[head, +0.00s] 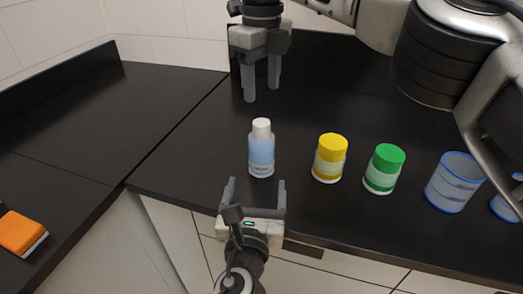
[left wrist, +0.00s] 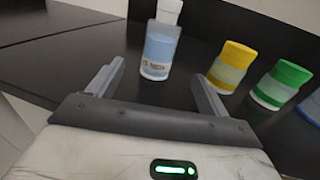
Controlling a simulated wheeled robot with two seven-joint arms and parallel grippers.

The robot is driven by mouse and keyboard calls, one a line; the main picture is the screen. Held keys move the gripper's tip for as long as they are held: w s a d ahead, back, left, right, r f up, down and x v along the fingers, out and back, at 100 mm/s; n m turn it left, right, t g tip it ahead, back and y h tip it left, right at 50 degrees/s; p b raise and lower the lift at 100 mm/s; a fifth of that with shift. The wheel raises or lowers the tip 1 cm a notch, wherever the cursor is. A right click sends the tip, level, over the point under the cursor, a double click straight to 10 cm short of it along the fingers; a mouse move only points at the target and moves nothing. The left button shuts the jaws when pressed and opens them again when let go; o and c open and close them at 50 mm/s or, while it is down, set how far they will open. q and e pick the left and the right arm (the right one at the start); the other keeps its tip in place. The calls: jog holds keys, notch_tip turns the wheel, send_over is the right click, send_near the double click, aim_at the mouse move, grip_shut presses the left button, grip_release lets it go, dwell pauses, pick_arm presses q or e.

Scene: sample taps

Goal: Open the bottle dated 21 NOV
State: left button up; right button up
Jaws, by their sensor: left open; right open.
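A pale blue bottle (head: 261,152) with a white cap (head: 261,125) stands upright on the black counter. In the left wrist view the bottle (left wrist: 160,45) shows a label with small dark print that I cannot read surely; its cap (left wrist: 168,11) is cut by the top edge. My left gripper (head: 256,181) is open in front of the bottle at the counter's front edge, fingers pointing at it and apart from it. My right gripper (head: 262,94) is open and empty, pointing down above and behind the cap. No date is readable on the other bottles.
A yellow-capped bottle (head: 330,158) and a green-capped bottle (head: 384,169) stand to the right. Beyond them is a blue-rimmed see-through cup (head: 455,182) and another blue item at the right edge. An orange block (head: 21,233) lies far left. The counter left of the blue bottle is clear.

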aim_at(262, 146)
pick_arm(q)
jog(key=w, duration=0.4)
jog(key=w+d, duration=0.1)
jog(key=w, duration=0.9)
jog(key=shift+d, duration=0.15)
pick_arm(e)
jog(key=shift+f, duration=0.1)
pick_arm(q)
jog(key=shift+s, duration=0.1)
jog(key=shift+c, duration=0.3)
